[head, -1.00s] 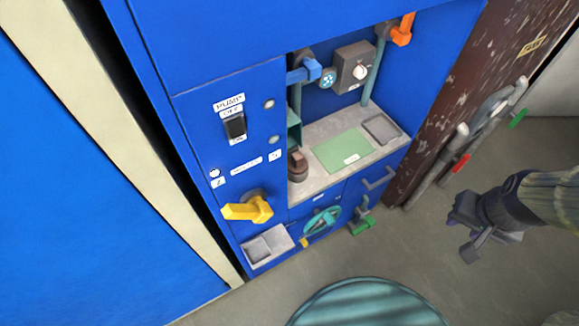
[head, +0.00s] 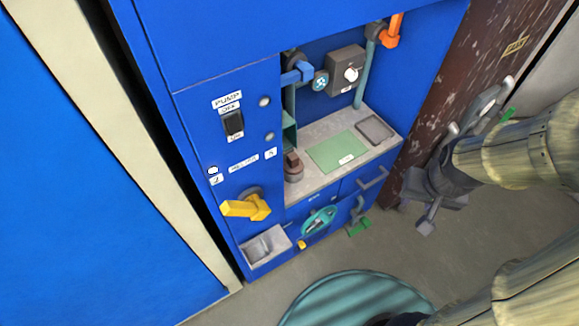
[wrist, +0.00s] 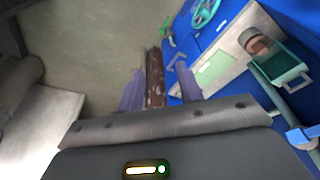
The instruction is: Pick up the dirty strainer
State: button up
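A small brown and grey round object (head: 293,168) stands at the left end of the grey counter in the blue cabinet's recess. It may be the dirty strainer, but I cannot tell for sure. It also shows at the upper right of the wrist view (wrist: 254,41), beside an open green box (wrist: 281,68). My gripper (head: 418,207) is right of the cabinet, well apart from the counter. In the wrist view its two fingers (wrist: 159,92) are spread with nothing between them.
A green mat (head: 338,151) and a grey tray (head: 376,129) lie on the counter (head: 313,182). Blue (head: 299,74), orange (head: 391,38) and yellow (head: 246,207) handles stick out. A grey bin (head: 265,246) sits low at left. A rusty brown panel (head: 458,84) stands right of the cabinet.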

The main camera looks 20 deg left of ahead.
jog(key=o, duration=0.3)
jog(key=shift+o, duration=0.7)
jog(key=shift+w+f, duration=0.2)
jog(key=shift+f, duration=0.1)
jog(key=w+a+f+n+t+y+b, duration=0.25)
jog(key=w+a+f+n, duration=0.2)
jog(key=f, duration=0.35)
jog(key=w+a+f+n+t+y+b, duration=0.1)
jog(key=w+a+f+n+t+b, duration=0.2)
jog(key=w+f, duration=0.35)
jog(key=s+a+f+n+t+y+b, duration=0.2)
jog(key=a+f+y+b, duration=0.6)
jog(key=a, duration=0.4)
jog(key=shift+s+a+f+t+y, duration=0.3)
jog(key=shift+s+f+t+y, duration=0.2)
jog(key=shift+t+y, duration=0.45)
jog(key=shift+a+n+b, duration=0.1)
jog(key=shift+n+b, duration=0.15)
jog(key=shift+b, duration=0.15)
